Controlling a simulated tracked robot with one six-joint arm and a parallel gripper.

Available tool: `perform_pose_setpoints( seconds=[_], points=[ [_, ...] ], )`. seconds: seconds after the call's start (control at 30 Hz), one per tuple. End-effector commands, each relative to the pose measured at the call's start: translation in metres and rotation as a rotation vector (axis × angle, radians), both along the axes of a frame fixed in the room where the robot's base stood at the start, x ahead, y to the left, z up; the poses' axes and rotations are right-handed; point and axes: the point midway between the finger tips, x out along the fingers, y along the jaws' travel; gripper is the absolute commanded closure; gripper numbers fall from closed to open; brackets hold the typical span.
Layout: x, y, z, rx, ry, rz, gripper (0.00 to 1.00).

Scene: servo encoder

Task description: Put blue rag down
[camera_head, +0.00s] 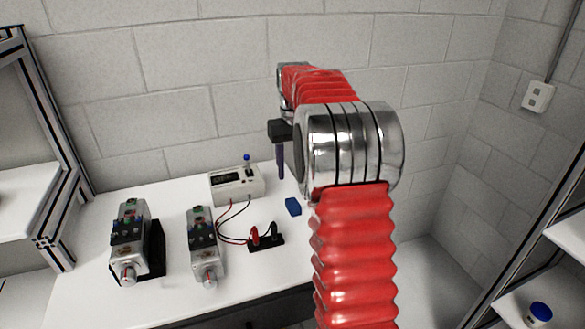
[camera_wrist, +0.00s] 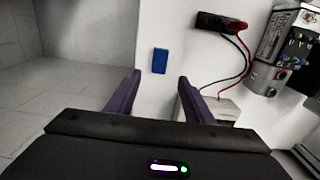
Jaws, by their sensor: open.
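The blue rag (camera_head: 293,207) is a small blue block-like piece lying on the white table (camera_head: 150,200), near its right edge. In the wrist view the rag (camera_wrist: 160,61) lies flat on the white surface, beyond the fingertips and roughly between them in the picture. My gripper (camera_wrist: 159,78) has its two dark purple fingers spread apart with nothing between them.
A meter box (camera_head: 237,186) stands behind the rag. A black terminal block (camera_head: 266,242) with red and black wires lies in front of it. Two servo units (camera_head: 203,245) (camera_head: 129,240) stand to the left. Shelves (camera_head: 540,290) stand at the right, and a brick wall is behind.

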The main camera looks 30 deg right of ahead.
Motion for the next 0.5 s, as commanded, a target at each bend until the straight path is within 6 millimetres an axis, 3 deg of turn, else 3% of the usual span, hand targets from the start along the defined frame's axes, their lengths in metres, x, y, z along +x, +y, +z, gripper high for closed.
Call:
perform_pose_setpoints(
  seconds=[0.33, 0.5],
  points=[
    [-0.001, 0.002, 0.001, -0.001, -0.002, 0.001, 0.52],
    [-0.006, 0.016, 0.011, -0.009, -0.018, 0.012, 0.52]
  ],
)
